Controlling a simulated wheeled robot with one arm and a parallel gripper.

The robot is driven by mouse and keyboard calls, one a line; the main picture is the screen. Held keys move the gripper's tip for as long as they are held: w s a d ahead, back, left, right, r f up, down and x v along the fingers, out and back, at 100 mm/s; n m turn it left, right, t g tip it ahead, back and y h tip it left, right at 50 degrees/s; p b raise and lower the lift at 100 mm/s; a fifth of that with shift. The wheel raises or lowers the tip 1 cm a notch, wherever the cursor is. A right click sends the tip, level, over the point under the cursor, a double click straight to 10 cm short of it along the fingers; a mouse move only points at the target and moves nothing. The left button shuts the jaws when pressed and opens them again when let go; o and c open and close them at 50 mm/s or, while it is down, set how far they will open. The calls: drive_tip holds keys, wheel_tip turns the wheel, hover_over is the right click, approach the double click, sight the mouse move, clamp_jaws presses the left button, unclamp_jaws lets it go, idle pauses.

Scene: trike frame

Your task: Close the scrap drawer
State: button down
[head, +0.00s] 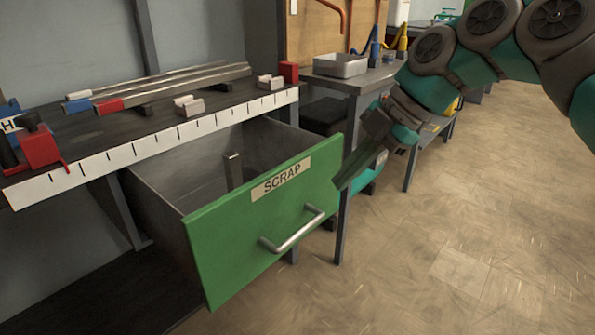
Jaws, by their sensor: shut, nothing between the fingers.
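The scrap drawer (225,235) is pulled out from under the dark workbench. It has a green front with a "SCRAP" label (281,180) and a silver bar handle (293,232). Its grey inside shows from above, with a metal offcut (233,170) standing or leaning in it. My gripper (343,184) comes in from the upper right, its dark fingers shut and empty, pointing down and left. The fingertips are at the right edge of the drawer front, above and right of the handle. I cannot tell whether they touch the front.
The workbench (75,130) above the drawer has a white ruled strip (150,143) along its edge, metal bars (170,85) and a red clamp (38,148). A second bench with a grey tray (341,65) stands behind. The floor (460,240) at the right is clear.

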drive_tip(key=w+r+n, duration=0.1)
drive_tip(key=w, duration=0.1)
drive_tip(key=n, duration=0.1)
approach(281, 204)
drive_tip(key=shift+y, duration=0.3)
drive_tip(key=f, duration=0.1)
drive_tip(key=s+f, duration=0.1)
drive_tip(key=f, duration=0.1)
drive_tip(key=a+f+p, duration=0.1)
drive_tip(key=shift+s+f, duration=0.15)
drive_tip(key=shift+f, duration=0.05)
drive_tip(key=shift+w+a, duration=0.6)
drive_tip(key=shift+a, duration=0.1)
